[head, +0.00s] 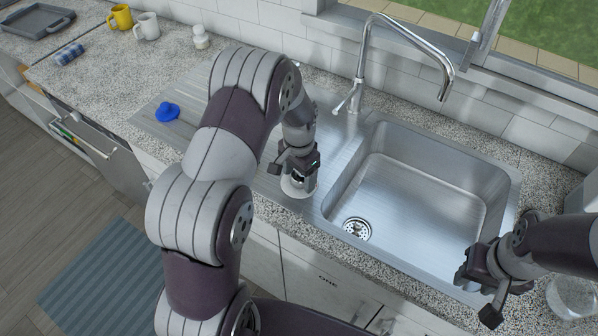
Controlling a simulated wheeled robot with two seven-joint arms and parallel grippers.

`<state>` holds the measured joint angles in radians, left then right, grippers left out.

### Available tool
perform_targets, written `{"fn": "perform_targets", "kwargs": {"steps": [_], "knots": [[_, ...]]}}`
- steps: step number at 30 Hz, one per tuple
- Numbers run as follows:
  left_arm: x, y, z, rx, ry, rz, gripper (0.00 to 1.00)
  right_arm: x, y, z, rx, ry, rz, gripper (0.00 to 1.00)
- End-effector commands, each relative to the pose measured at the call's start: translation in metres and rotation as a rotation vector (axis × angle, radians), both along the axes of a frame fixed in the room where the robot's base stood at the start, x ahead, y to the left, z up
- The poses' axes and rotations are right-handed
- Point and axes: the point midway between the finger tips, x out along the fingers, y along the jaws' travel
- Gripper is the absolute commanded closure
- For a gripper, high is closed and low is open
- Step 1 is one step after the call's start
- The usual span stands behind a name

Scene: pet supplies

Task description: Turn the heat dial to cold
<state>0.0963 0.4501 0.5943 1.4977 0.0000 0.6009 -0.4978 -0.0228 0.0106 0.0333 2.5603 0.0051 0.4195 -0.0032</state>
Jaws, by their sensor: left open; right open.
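No thing that I can clearly tell as a heat dial shows in the head view. A small white round object (294,188) stands on the steel drainboard (222,112), left of the sink. My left gripper (298,166) is open and points down just above it or around its top; whether they touch is unclear. The faucet (362,50) has a small lever (347,104) at its base, behind the sink. My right gripper (478,292) is open and empty near the sink's front right corner.
The sink (410,205) is empty. A blue object (167,111) lies on the drainboard. A yellow mug (121,17), white mug (147,26), white jar (200,37) and blue patterned item (69,55) stand farther left. A clear bowl (572,297) is at right.

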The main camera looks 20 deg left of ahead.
Motion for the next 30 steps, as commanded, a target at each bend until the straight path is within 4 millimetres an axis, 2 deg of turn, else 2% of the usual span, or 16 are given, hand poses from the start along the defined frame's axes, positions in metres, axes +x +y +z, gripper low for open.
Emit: {"fn": "perform_targets", "kwargs": {"steps": [7, 12, 23, 30], "knots": [[0.0005, 0.0001, -0.0011, 0.000, -0.002, 0.001, 0.27, 0.0001, 0.0001, -0.0001, 0.000, 0.000, 0.000, 0.57], [0.0005, 0.0001, -0.0009, 0.001, -0.001, 0.001, 0.83, 0.0001, 0.0001, -0.0001, 0.000, 0.000, 0.000, 0.57], [0.0004, -0.0002, -0.0001, 0.000, -0.001, 0.043, 0.83, 0.0001, 0.0001, 0.0013, 0.000, 0.000, 0.000, 0.57], [0.0002, -0.0008, 0.0005, 0.000, -0.001, 0.191, 0.83, 0.0001, 0.0001, 0.0048, 0.000, 0.000, 0.000, 0.57]]}}
